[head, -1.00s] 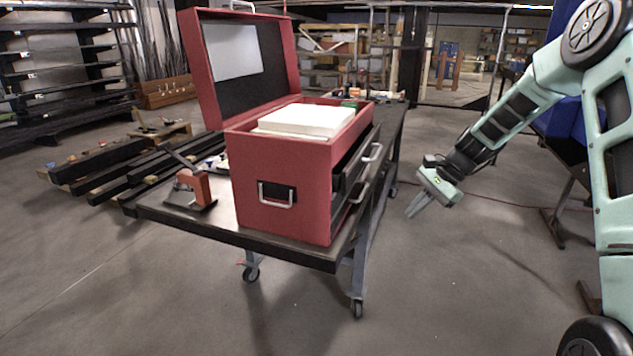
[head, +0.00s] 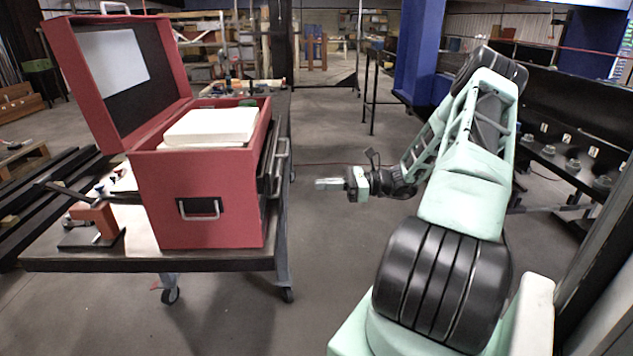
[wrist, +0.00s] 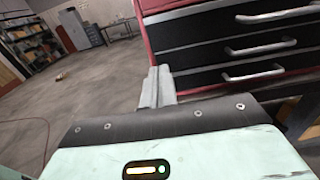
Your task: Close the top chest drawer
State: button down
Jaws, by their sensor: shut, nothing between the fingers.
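The red chest (head: 200,195) stands on a dark wheeled table with its lid raised, at the left of the head view. Its black drawer fronts face right. The top drawer (head: 270,158) stands out a little from the body, its metal handle (head: 280,165) outermost. My gripper (head: 328,184) is shut and empty, pointing at the drawer side across a gap. Its fingers show in the wrist view (wrist: 157,87).
The table edge (head: 150,262) runs below the chest. A small red-and-black tool (head: 95,220) stands on the table left of the chest. A dark bench (head: 575,165) lies at the right. The floor between chest and gripper is clear.

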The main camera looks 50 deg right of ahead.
jog(key=p, duration=0.4)
send_near(272, 187)
jog(key=x, duration=0.5)
jog(key=shift+w+a+r, duration=0.15)
jog(key=shift+r, duration=0.2)
jog(key=shift+w+a+f+p, duration=0.2)
jog(key=shift+w+a+p, duration=0.1)
jog(key=shift+w+a, duration=0.2)
jog(key=shift+w, duration=0.1)
jog(key=x, duration=0.3)
jog(key=shift+w+a, duration=0.1)
jog(key=shift+a, duration=0.1)
jog(key=shift+w+a+r, duration=0.1)
jog(key=shift+w+a, duration=0.05)
jog(key=shift+w, duration=0.1)
